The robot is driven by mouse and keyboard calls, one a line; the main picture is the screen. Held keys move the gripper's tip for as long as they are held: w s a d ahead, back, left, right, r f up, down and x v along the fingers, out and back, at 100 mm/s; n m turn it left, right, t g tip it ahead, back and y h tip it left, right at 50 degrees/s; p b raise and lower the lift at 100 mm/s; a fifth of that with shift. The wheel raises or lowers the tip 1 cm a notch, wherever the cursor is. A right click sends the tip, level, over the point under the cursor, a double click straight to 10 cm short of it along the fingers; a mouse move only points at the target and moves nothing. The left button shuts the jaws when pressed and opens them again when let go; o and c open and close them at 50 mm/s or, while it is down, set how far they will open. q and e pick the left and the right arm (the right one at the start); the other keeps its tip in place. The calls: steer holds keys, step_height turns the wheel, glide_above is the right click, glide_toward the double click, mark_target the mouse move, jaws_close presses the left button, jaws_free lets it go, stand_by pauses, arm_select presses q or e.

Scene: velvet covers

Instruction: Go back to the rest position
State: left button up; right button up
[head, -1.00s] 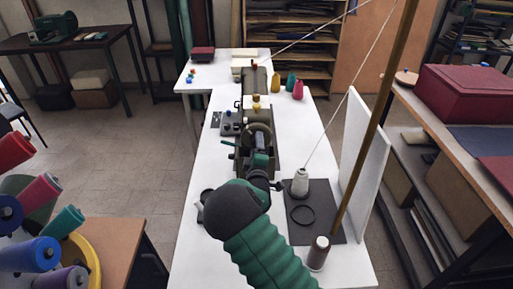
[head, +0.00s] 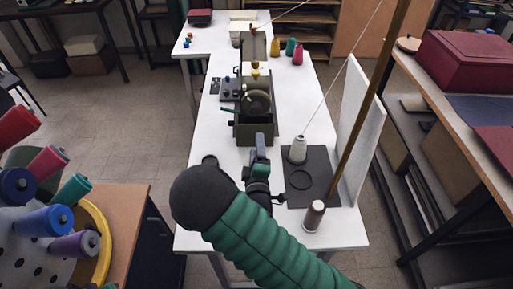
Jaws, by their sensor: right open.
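My right arm, with its green ribbed sleeve and dark cap, comes in from the lower right of the head view. Its right gripper (head: 260,146) is open over the white table (head: 213,170), pointing away from me, with nothing visible between its fingers. It is just on the near side of the dark olive winding machine (head: 254,132) and left of the dark mat (head: 318,172). I cannot tell whether it touches the machine. A pale grey thread cone (head: 298,150) stands upright on the mat. My left gripper is not in view.
A brown-and-white spool (head: 314,215) stands at the mat's near edge, beside a wooden pole (head: 357,135) and a white upright panel (head: 362,115). Coloured spools (head: 47,219) fill a rack at the lower left. A shelf with a red box (head: 475,65) stands at right.

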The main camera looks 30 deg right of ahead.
steer(key=shift+f, duration=0.1)
steer(key=s+a+f+m+g+y+p, duration=0.1)
steer(key=s+a+f+m+g+y, duration=0.3)
steer(key=a+f+m+g+y, duration=0.3)
steer(key=s+a+r+m+g+y, duration=0.1)
steer(key=s+a+r+g, duration=0.1)
steer(key=s, duration=0.5)
steer(key=s+a+r+g+y+p, duration=0.1)
steer(key=s+a+g, duration=0.2)
steer(key=s, duration=0.4)
steer(key=shift+a+r+m+g+y, duration=0.3)
steer(key=shift+r+m, duration=0.1)
steer(key=shift+s, duration=0.1)
